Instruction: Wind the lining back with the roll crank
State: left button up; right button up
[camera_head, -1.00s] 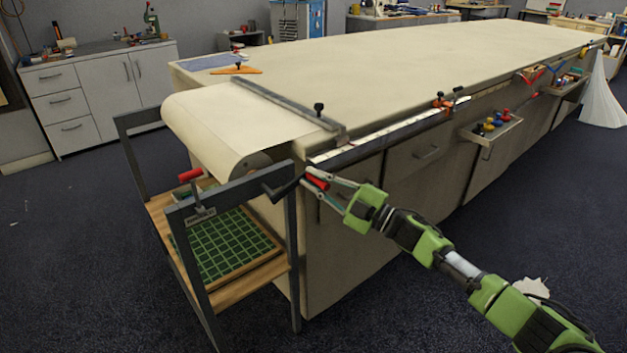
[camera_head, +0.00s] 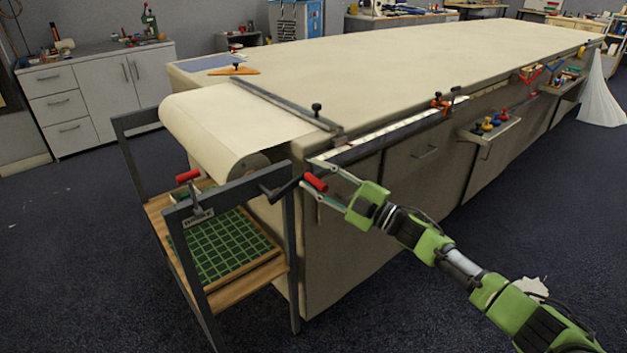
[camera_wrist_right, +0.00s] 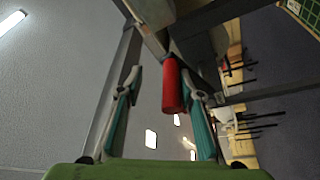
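The lining roll (camera_head: 213,138) hangs in a grey frame (camera_head: 233,189) at the table's near end, and its pale sheet runs onto the table top. The roll crank's red grip (camera_head: 316,182) sits at the frame's right side, on a dark crank arm (camera_head: 284,189). My right gripper (camera_head: 306,174) is open, with its fingers on either side of the red grip. In the right wrist view the red grip (camera_wrist_right: 173,86) lies between the spread fingers, close to the right one; I cannot tell if they touch. My left gripper is not in view.
A second red handle (camera_head: 188,176) is on a clamp at the frame. A metal bar (camera_head: 285,104) lies across the sheet. A green gridded mat (camera_head: 222,243) lies on the frame's wooden shelf. A small tray (camera_head: 489,128) juts from the table's side. The floor at right is largely clear.

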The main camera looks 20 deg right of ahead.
jog(key=shift+s+a+f, duration=0.1)
jog(key=shift+a+f, duration=0.05)
jog(key=shift+a, duration=0.05)
